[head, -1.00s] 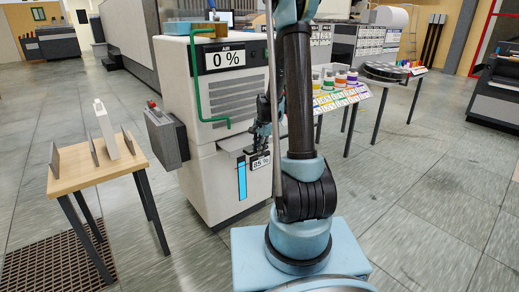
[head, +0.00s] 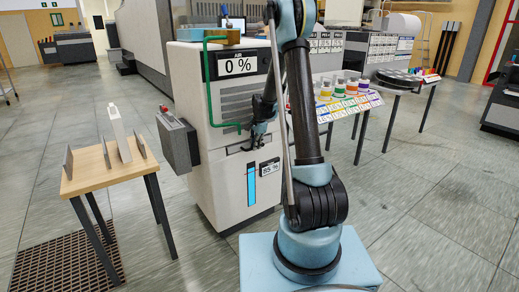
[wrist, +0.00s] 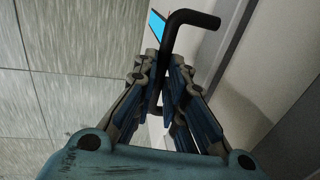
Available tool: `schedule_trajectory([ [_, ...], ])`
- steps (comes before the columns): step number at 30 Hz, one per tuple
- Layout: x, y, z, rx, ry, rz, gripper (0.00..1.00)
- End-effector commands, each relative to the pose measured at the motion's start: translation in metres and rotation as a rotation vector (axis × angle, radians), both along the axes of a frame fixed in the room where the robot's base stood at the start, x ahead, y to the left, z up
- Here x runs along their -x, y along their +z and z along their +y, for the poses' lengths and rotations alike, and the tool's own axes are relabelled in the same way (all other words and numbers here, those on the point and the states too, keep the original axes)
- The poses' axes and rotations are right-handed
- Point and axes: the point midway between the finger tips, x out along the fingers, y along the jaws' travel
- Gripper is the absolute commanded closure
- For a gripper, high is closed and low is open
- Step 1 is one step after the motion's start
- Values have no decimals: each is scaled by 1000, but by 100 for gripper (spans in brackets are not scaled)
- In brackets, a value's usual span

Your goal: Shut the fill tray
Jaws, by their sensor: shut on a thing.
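The fill tray (head: 237,178) is the lower front section of the white cabinet, with a blue level strip and an "85 %" label. In the head view it looks close to the cabinet front; I cannot tell whether it is fully flush. A black bent handle (wrist: 190,22) runs up between my fingers in the wrist view. My gripper (wrist: 175,95) is shut on this handle. In the head view my gripper (head: 257,143) is at the top of the tray front, and my arm hides part of the cabinet's right side.
The white cabinet (head: 205,95) shows "0 %" on a display and carries a green pipe (head: 209,85). A grey box (head: 178,140) hangs on its left side. A wooden table (head: 100,178) stands at left. A table with coloured bottles (head: 345,100) is behind right. Open floor lies right.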

Motion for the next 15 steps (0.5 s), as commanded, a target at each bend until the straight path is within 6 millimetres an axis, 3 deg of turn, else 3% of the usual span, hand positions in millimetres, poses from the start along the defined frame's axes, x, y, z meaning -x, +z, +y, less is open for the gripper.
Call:
schedule_trajectory([
  [7,-6,1,3,-4,1,-10,100],
  [8,-6,1,3,-5,1,-11,86],
  [10,-6,1,3,-5,1,-11,70],
  [15,-5,1,3,-4,1,-9,69],
])
